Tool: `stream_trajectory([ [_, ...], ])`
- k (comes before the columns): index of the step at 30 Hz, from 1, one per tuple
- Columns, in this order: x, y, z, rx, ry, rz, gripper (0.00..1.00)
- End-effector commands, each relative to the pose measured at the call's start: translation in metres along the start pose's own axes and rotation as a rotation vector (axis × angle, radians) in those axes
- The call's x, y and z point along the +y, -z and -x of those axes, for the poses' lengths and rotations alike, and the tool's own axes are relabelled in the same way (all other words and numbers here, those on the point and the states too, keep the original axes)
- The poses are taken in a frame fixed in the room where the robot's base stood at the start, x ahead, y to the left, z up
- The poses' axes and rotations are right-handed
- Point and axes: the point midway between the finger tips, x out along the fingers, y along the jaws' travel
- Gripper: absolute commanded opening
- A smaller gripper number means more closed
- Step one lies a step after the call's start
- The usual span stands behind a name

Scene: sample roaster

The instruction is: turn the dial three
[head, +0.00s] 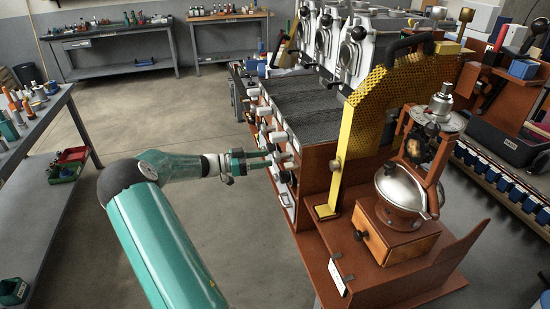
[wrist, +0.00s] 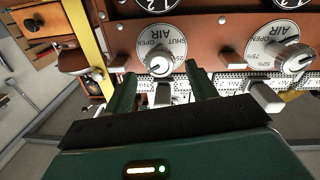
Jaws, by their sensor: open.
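In the wrist view a white dial plate marked SHUT, OPEN and AIR, seen upside down, carries a silver knob (wrist: 160,64) on a brown panel. A second AIR dial (wrist: 284,52), with percent marks, sits to its right. In the head view my gripper (head: 268,158) points at the side of the roaster bench, near a row of small knobs; the dial faces are not readable there.
White blocks (wrist: 262,98) stick out below the dials, near my right finger. A yellow perforated bracket (head: 360,125) and a grinder with a silver dome (head: 402,185) stand on the bench's near end. Open grey floor (head: 200,110) lies to the left, before a side table (head: 40,130).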

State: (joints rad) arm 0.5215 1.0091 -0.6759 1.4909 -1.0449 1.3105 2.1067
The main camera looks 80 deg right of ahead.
Motion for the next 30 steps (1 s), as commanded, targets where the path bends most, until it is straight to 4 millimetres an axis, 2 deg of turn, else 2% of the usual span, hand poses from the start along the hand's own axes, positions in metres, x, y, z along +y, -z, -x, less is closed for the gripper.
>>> stream_trajectory([
  [3,0.001,0.000,-0.022,-0.001,-0.002,0.001,0.57],
  [7,0.000,0.000,-0.038,-0.001,-0.001,0.001,0.57],
  [12,0.000,0.000,-0.046,-0.001,0.000,0.000,0.57],
  [18,0.000,0.000,-0.046,-0.001,0.000,0.000,0.57],
  [19,0.000,0.000,-0.046,-0.001,0.000,0.000,0.55],
  [25,0.000,0.000,-0.046,-0.001,0.000,0.000,0.15],
  [26,0.000,0.000,-0.046,-0.001,0.001,0.000,0.13],
  [30,0.000,0.000,-0.046,-0.001,0.001,0.003,0.13],
])
